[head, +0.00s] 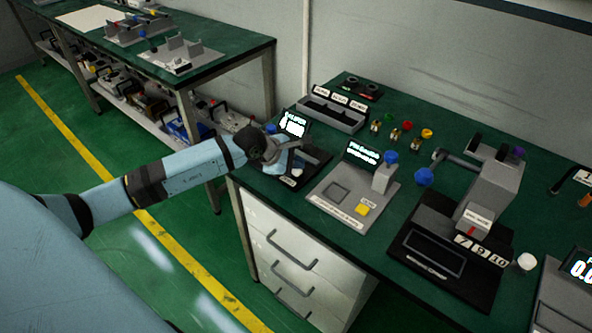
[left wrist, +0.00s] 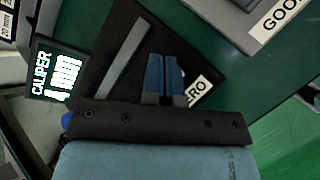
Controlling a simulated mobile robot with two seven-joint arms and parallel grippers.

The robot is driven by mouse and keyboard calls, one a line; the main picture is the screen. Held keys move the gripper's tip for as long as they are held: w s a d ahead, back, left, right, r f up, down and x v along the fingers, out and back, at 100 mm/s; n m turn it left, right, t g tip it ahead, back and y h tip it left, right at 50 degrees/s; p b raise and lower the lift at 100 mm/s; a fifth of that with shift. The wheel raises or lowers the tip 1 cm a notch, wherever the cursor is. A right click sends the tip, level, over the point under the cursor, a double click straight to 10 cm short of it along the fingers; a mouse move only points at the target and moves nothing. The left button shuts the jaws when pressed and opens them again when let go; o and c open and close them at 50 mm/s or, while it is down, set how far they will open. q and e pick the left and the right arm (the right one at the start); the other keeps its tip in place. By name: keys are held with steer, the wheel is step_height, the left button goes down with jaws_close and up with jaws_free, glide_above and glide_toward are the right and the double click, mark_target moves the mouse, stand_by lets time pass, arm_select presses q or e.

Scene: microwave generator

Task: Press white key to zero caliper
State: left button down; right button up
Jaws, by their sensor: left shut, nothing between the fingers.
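The caliper station has a black base (head: 314,158) near the left edge of the green workbench, with a lit CALIPER display (head: 293,125) at its back. In the left wrist view I see the black base (left wrist: 135,25), the CALIPER display (left wrist: 57,77), a grey bar and a ZERO label (left wrist: 203,88). My left gripper (head: 298,150) is over the base. In the left wrist view its fingers (left wrist: 164,60) are shut together, empty, beside the ZERO label. Contact cannot be told. My right gripper is not in view.
A grey plate (head: 375,212) with a yellow button (head: 362,210) is just right of the caliper station. A grey bin (head: 335,112) stands behind. A black-based device with a blue knob (head: 424,177) is further right. Drawers (head: 290,262) are below.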

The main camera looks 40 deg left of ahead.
mark_target(296, 172)
arm_select(q)
steer(key=shift+f+b, duration=0.4)
steer(key=shift+f, duration=0.05)
steer(key=shift+r, duration=0.1)
stand_by(0.4)
steer(key=shift+r+p, duration=0.4)
steer(key=shift+r, duration=0.35)
steer(key=shift+r+p, duration=1.25)
steer(key=shift+r, duration=1.3)
